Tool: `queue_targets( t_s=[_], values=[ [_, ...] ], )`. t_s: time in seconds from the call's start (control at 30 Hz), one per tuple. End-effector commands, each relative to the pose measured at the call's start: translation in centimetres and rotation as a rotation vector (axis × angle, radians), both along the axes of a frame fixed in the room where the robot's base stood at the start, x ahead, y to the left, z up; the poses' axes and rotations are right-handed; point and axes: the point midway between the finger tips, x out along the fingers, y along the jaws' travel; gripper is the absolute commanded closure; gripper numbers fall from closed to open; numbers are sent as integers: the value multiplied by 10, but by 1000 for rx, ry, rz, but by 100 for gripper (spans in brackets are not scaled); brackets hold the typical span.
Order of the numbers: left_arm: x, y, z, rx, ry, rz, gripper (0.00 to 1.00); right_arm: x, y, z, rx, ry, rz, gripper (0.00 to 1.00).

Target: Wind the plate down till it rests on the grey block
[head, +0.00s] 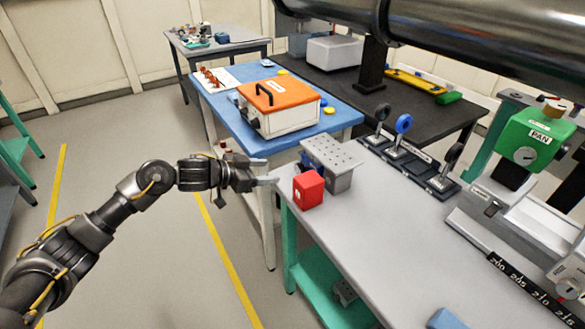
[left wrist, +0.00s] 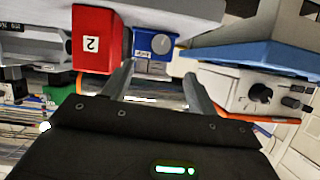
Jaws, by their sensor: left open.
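The light grey plate (head: 332,154), dotted with holes, lies level above a grey body (head: 342,182) near the table's left corner. I cannot tell whether that body is the grey block, or how wide any gap under the plate is. A blue part (head: 306,159) shows at the plate's left; the left wrist view shows a blue housing with a pale round knob (left wrist: 161,44). My left gripper (head: 266,171) is open and empty, left of the plate and apart from it. Its fingers also show in the left wrist view (left wrist: 157,85). My right gripper is out of view.
A red block (head: 308,190) marked 2 stands in front of the plate. An orange-lidded box (head: 278,105) is on the blue table (head: 345,116) behind. Ring mounts (head: 403,124) on a dark rail and a green device (head: 534,140) stand right. The grey table's middle (head: 385,225) is clear.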

Motion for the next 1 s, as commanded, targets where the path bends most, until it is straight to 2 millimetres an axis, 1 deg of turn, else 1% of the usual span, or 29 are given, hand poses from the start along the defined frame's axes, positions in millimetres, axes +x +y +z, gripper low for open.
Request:
queue_targets(
  t_s=[0.13, 0.23, 0.5, 0.7, 0.83, 1.0],
  values=[
    [3, -4, -2, -1, 0, 0, 42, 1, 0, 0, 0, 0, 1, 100],
    [9, -12, -6, -2, 1, 1, 42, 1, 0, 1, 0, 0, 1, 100],
    [38, -48, -25, -1, 1, 3, 42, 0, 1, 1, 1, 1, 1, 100],
    [54, -68, -36, 0, -1, 4, 42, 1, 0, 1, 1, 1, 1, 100],
    [59, -74, -40, 1, -2, 4, 42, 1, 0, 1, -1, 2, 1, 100],
    [61, -76, -41, 1, -2, 4, 42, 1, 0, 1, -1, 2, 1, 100]
  ],
)
